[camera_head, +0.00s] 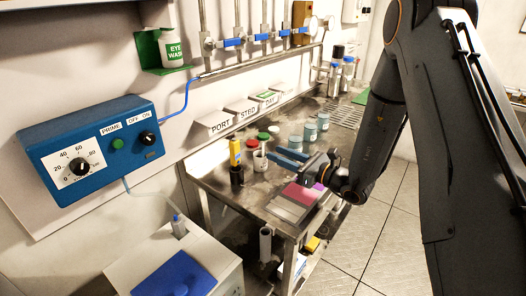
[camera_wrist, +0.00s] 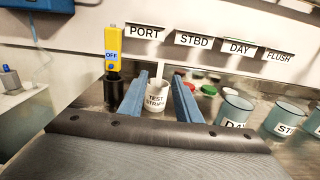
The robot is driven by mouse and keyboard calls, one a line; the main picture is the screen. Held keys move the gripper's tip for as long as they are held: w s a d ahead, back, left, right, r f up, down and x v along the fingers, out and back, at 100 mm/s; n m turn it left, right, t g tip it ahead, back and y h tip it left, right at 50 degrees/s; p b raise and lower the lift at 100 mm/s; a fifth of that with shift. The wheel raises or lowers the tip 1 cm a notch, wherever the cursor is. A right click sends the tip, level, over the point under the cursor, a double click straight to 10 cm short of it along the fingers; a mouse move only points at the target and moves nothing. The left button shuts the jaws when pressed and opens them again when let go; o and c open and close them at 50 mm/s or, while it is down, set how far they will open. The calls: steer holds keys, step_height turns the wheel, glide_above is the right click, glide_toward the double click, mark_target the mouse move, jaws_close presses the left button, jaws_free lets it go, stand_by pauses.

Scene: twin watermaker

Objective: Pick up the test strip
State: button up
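A white cup labelled TEST STRIPS (camera_wrist: 156,101) stands on the steel bench. It also shows in the head view (camera_head: 260,161), just left of my gripper. My gripper (camera_wrist: 158,78) is open, with one blue finger on each side of the cup in the wrist view. In the head view my gripper (camera_head: 279,156) is low over the bench, its fingers pointing toward the cup.
A yellow meter (camera_wrist: 112,45) marked OFF stands in a black holder (camera_wrist: 118,92), left of the cup. Labelled blue-grey cups (camera_wrist: 236,110) stand to the right. A pink and grey mat (camera_head: 298,197) lies near the bench's front edge.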

mark_target(263, 148)
steer(key=shift+p+x, duration=0.3)
steer(key=shift+x, duration=0.65)
steer(key=shift+p+x, duration=1.2)
steer(key=shift+x, duration=1.4)
steer(key=shift+f, duration=0.1)
jaws_close()
